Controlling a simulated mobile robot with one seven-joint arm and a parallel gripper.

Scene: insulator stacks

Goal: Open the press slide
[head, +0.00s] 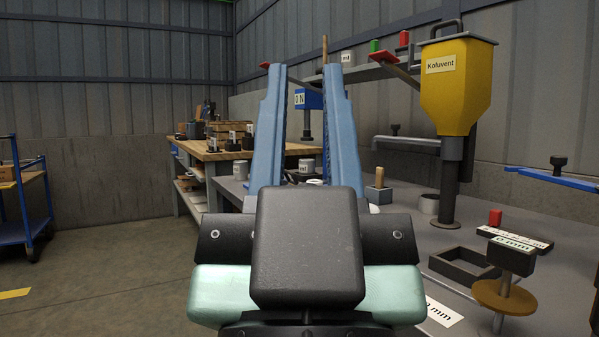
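My gripper (304,75) reaches forward from the bottom middle, its two blue fingers spread wide with nothing visible held between them. Behind the gap is a blue box with a "0 N" display (301,98), which looks like part of a press. A dark rod hangs below the box. The fingers and the black gripper body hide much of this device. I cannot tell which part is the press slide or whether it is open. A red knob (265,65) shows just left of the left fingertip, on a lever partly hidden by the fingers.
The grey bench holds a yellow "Koluvent" hopper (457,85) on a post. A wooden workbench (215,151) stands behind left. The left floor is clear before a blue cart (24,232).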

